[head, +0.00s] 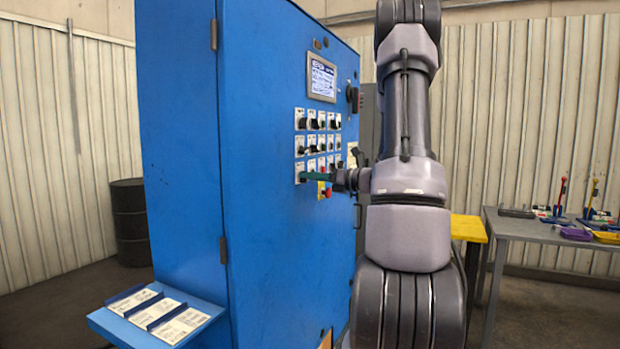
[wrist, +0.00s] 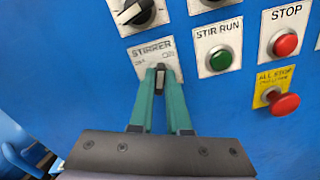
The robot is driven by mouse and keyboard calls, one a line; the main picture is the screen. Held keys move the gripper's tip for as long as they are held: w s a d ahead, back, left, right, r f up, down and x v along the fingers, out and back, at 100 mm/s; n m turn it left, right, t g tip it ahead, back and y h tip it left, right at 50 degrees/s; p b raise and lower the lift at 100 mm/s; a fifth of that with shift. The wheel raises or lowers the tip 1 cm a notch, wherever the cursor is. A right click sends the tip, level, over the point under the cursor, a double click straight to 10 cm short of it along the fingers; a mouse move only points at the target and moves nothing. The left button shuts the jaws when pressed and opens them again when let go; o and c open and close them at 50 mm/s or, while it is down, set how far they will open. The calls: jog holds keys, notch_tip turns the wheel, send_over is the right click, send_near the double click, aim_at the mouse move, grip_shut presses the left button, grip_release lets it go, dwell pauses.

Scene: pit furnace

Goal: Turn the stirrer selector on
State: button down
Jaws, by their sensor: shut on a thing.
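The stirrer selector (wrist: 160,77) is a small dark knob on a white plate marked STIRRER, on the blue cabinet front. My gripper (wrist: 160,80) has its two green fingers on either side of the knob, shut on it. The knob's handle looks roughly upright in the wrist view, and the fingers hide part of it. I cannot tell for sure which mark it points to. In the head view my gripper (head: 304,176) reaches the bottom left of the control rows, and its fingers cover most of the selector there.
Right of the selector are a green STIR RUN button (wrist: 220,59), a red STOP button (wrist: 285,43) and a red ALL STOP button (wrist: 284,103) on yellow. Another black selector (wrist: 136,12) sits just above. A blue shelf with cards (head: 157,313) juts out at lower left.

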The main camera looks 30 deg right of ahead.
jog(key=shift+m, duration=0.8)
jog(key=c, duration=0.9)
grip_release()
jog(key=v, duration=1.1)
jog(key=shift+w, duration=0.1)
